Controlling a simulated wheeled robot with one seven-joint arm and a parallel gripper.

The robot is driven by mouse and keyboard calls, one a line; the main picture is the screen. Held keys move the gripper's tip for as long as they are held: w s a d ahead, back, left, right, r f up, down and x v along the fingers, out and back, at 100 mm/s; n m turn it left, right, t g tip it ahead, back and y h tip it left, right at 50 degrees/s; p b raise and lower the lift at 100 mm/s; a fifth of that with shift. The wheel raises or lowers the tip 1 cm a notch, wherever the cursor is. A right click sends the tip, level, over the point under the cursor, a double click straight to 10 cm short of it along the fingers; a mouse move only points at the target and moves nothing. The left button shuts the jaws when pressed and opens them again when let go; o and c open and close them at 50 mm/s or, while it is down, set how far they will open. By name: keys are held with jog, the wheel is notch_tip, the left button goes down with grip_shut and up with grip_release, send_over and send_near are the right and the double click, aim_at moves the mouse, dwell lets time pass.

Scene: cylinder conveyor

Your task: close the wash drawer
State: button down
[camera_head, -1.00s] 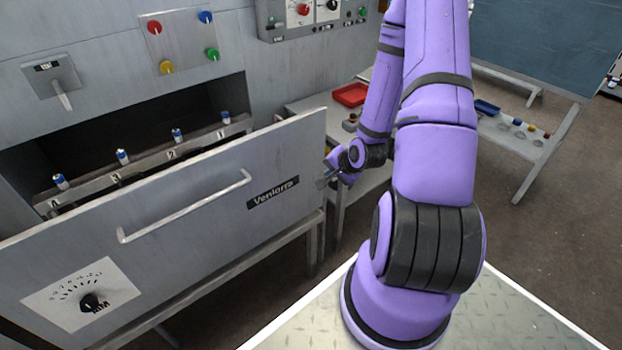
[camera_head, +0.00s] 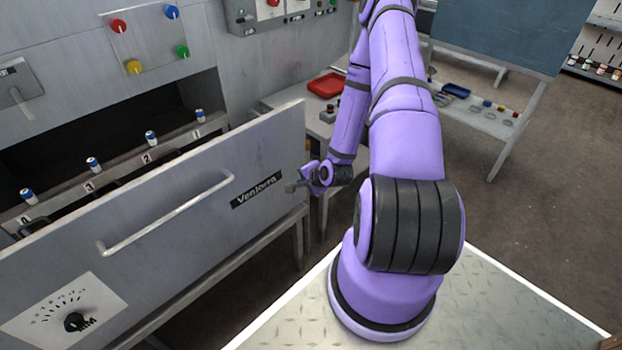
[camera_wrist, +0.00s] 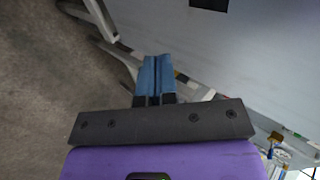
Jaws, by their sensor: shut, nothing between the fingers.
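The wash drawer (camera_head: 170,262) stands pulled out from the grey machine, its large front panel facing me with a long bar handle (camera_head: 168,215), a "Veniorra" label and a dial. Behind the panel, several blue-and-white cylinders (camera_head: 151,138) stand in a numbered rack. My gripper (camera_head: 292,187) is at the right end of the drawer front; whether it touches the panel I cannot tell. In the wrist view my gripper (camera_wrist: 153,62) has its blue fingers together and empty, with the grey panel (camera_wrist: 255,55) at the upper right.
A side table with a red tray (camera_head: 327,84) stands beyond the drawer's right end. Buttons (camera_head: 150,40) and a control box (camera_head: 285,14) are on the machine above. Another table (camera_head: 500,125) with small items stands at the right. Open floor (camera_head: 540,180) lies to the right.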

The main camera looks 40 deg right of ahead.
aim_at(288, 176)
jog(key=w, duration=0.2)
jog(key=w+f, duration=0.1)
jog(key=w, duration=0.1)
jog(key=shift+w, duration=0.6)
